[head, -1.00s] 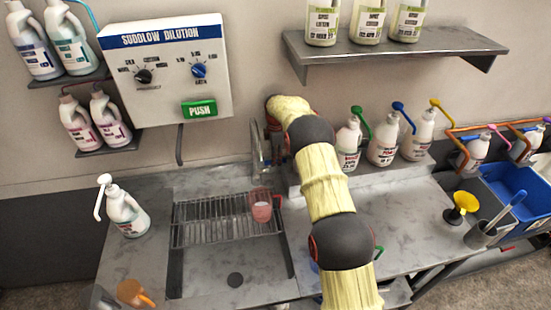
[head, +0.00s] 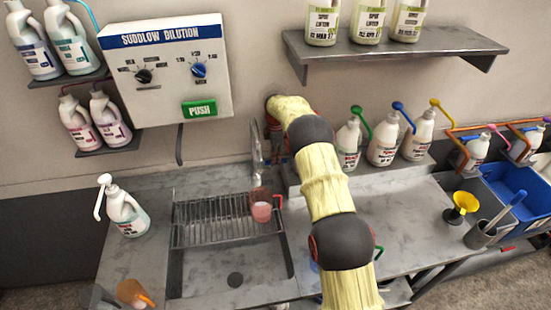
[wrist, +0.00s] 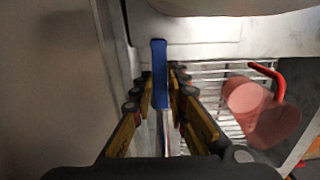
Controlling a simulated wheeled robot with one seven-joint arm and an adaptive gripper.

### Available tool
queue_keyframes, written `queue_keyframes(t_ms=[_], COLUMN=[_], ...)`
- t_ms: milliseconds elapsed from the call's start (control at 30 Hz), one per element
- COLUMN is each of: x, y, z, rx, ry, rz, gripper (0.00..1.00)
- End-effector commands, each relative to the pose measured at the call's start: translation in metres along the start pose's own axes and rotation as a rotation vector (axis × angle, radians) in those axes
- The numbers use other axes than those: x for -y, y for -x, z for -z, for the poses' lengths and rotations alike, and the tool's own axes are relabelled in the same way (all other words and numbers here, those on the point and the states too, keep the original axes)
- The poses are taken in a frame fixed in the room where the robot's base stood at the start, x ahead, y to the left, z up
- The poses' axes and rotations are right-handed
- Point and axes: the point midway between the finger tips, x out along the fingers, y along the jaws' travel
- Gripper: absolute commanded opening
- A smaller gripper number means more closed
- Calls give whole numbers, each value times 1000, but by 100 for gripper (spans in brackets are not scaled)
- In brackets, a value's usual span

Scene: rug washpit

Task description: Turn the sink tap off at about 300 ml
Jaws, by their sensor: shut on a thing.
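In the wrist view, my gripper (wrist: 160,88) is shut on a blue tap lever (wrist: 159,58), which stands between its fingers. In the head view my arm hides most of the gripper. The grey metal tap (head: 256,150) stands at the back of the sink (head: 205,265). A clear measuring jug (head: 261,208) with a red handle and pinkish contents stands upright on the wire rack below the tap. The jug also shows in the wrist view (wrist: 245,98), right of my fingers. Its level marks are too small to read.
A wire rack (head: 195,225) spans the back of the sink. A white pump bottle (head: 126,212) stands left of it. Several bottles (head: 383,150) line the ledge right of my arm. A dilution box (head: 165,70) and a shelf (head: 400,55) are on the wall above.

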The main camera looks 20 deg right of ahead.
Motion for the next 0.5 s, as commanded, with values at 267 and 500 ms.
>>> queue_keyframes(t_ms=[267,500], x=[6,9], y=[1,1], z=[1,2], rx=[-1,-1], ry=[-207,-305], rz=[-5,-5], gripper=[0,0])
